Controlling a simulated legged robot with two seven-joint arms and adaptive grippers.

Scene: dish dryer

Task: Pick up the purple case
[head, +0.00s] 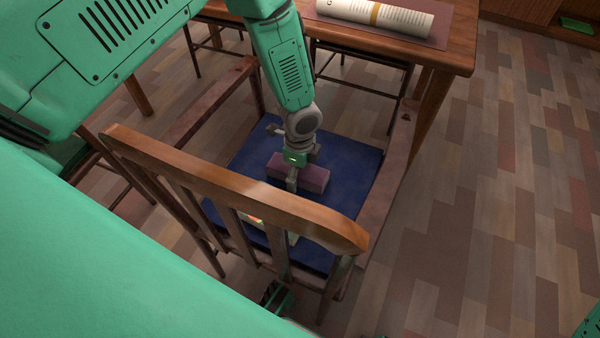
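The purple case (314,177) lies on the dark blue seat (345,165) of a wooden chair. My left gripper (293,177) reaches down onto the case from above. One finger shows in front of the case's near side; the other finger is not clearly visible. I cannot tell whether the fingers grip the case or only stand around it. The case appears to rest on the seat.
The chair's wooden backrest (235,190) stands between my body and the seat, with armrests on both sides. A light-coloured item lies on the near part of the seat. A wooden table (455,45) with a rolled paper (375,14) stands behind.

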